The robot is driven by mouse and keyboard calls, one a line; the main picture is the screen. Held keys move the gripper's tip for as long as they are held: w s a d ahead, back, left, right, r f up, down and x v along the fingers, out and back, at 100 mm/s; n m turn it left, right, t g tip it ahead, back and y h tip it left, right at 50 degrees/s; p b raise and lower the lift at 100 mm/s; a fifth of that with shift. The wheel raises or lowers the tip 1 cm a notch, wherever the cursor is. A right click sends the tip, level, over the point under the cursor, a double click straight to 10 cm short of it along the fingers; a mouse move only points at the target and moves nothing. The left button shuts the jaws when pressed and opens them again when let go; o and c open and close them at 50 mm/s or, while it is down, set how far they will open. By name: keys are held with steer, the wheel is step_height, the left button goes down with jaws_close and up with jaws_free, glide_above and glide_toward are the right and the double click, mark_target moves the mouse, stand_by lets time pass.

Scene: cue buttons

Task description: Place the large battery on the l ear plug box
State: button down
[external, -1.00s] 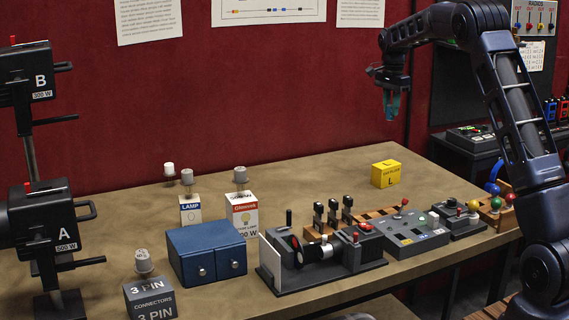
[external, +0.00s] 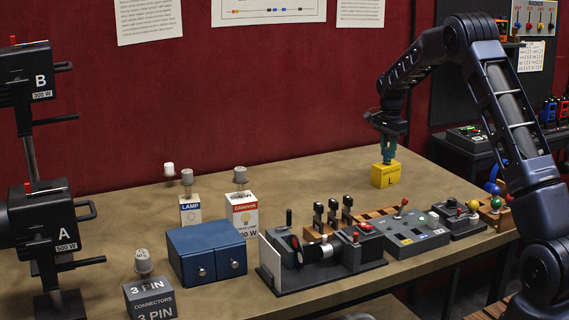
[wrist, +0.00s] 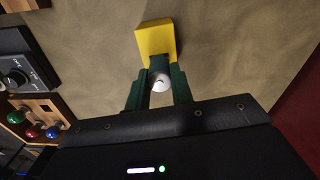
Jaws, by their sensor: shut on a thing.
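The yellow ear plug box (external: 386,177), marked L, stands on the table at the centre right. It also shows in the wrist view (wrist: 156,38) just beyond the fingertips. My gripper (external: 387,156) is directly above the box, pointing down, with its fingertips at or very near the box top. In the wrist view, its dark green fingers are closed around a round, pale metallic end, which I take to be the battery (wrist: 160,83). Most of the battery is hidden between the fingers. I cannot tell whether it touches the box.
Control panels with levers and knobs (external: 413,235) stand along the table's front right edge. A blue drawer cabinet (external: 190,262), a lamp box (external: 190,211) and a Glowvolt-style box (external: 244,217) stand to the left. The table around the yellow box is clear.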

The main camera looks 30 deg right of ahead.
steer(key=shift+f, duration=0.25)
steer(key=shift+f, duration=0.1)
steer(key=c, duration=1.2)
jaws_free()
